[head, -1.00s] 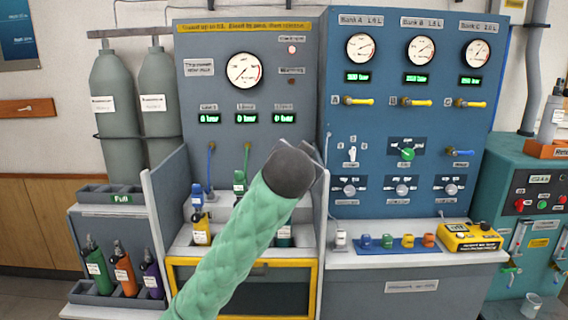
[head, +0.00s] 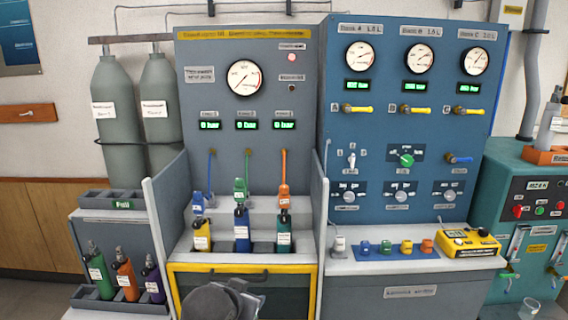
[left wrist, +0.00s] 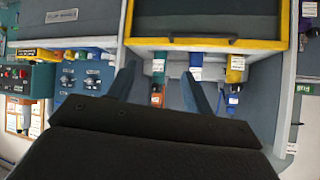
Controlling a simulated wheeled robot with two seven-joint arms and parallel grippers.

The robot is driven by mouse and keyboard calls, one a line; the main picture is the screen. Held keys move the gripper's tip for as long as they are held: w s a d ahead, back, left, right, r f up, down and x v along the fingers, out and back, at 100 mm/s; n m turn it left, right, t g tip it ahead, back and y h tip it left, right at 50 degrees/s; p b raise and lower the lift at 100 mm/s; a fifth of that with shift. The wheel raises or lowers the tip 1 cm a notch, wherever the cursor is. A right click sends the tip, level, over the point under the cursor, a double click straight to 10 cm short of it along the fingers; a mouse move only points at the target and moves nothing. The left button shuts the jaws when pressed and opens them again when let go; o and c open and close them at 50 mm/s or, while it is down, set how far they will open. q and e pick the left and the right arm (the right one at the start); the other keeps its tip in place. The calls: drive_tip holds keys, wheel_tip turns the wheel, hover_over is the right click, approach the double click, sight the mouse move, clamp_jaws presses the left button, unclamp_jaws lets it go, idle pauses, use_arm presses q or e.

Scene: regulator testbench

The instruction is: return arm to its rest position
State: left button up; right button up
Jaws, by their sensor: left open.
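My left gripper (head: 240,294) shows at the bottom edge of the head view, in front of the yellow-framed drawer front (head: 246,268) of the filling station. In the left wrist view the two fingers of my left gripper (left wrist: 158,70) stand apart with nothing held between them. Beyond them are a yellow bottle (head: 202,236), a blue bottle (head: 242,232) and a green bottle (head: 284,234), standing upright in the station bays. Blue, green and orange connectors sit at their tops. Most of my left arm is out of the head view. My right gripper is not in view.
A rack with green, orange and purple bottles (head: 124,275) stands at the left. The blue panel (head: 385,120) has gauges, yellow levers and knobs. Coloured caps (head: 385,246) and a yellow device (head: 468,242) lie on the right counter.

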use_arm(q)
drive_tip(key=s+a+f+n+g+y+p, duration=0.1)
drive_tip(key=s+a+f+g, duration=0.15)
drive_tip(key=s+f, duration=0.5)
drive_tip(key=s+a+f+n+g+p, duration=0.1)
drive_tip(key=s+a+f+g, duration=0.15)
drive_tip(key=s+f, duration=0.5)
drive_tip(key=s+f+g, duration=0.3)
drive_tip(key=s+f, duration=0.9)
drive_tip(key=s, duration=0.4)
drive_tip(key=shift+s+p, duration=0.15)
drive_tip(key=shift+p, duration=0.2)
